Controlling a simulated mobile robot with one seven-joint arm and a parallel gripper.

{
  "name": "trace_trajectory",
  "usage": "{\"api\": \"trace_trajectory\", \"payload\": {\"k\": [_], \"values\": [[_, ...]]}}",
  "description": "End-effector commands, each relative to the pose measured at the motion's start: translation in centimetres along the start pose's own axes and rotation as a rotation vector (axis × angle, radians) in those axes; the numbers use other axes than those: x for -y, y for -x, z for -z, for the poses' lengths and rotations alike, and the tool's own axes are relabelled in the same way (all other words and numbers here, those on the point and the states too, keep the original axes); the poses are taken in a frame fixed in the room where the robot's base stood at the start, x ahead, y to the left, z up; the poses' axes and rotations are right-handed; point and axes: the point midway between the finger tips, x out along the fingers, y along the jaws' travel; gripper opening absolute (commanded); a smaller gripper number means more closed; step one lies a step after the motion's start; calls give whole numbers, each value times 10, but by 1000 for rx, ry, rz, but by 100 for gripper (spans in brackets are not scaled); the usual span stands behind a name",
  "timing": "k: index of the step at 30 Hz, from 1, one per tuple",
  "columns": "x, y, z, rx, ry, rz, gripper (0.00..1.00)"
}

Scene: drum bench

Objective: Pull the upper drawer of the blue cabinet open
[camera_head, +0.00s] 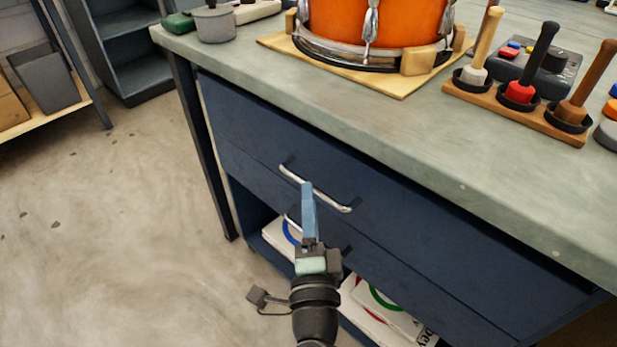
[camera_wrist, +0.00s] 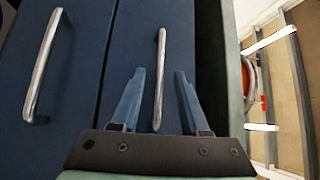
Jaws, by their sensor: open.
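The blue cabinet (camera_head: 450,300) is built under the bench top. Its upper drawer (camera_head: 400,232) looks shut, its front flush. The upper drawer's silver bar handle (camera_head: 331,199) shows in the head view, partly behind my gripper's finger. My gripper (camera_head: 307,187) is open and empty, its fingers pointing at this handle. In the wrist view the upper handle (camera_wrist: 160,75) lies between the two fingertips of my gripper (camera_wrist: 160,72), one finger on each side. I cannot tell whether either finger touches it. The lower handle (camera_wrist: 43,66) is off to the left there.
An orange drum (camera_head: 375,20) stands on a wooden board on the bench top (camera_head: 420,140). A wooden rack (camera_head: 555,125) holds several mallets at the right. An open shelf with boxes (camera_head: 385,312) lies below the drawers. The floor (camera_head: 120,230) at left is clear.

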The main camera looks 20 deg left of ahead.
Motion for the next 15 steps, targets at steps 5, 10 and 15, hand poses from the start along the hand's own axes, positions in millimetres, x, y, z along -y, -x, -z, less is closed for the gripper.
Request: {"api": "trace_trajectory", "payload": {"k": [5, 10, 15], "values": [[1, -27, -1, 2, 1, 1, 45], [0, -40, 0, 1, 0, 1, 45], [0, -43, 0, 1, 1, 0, 45]]}}
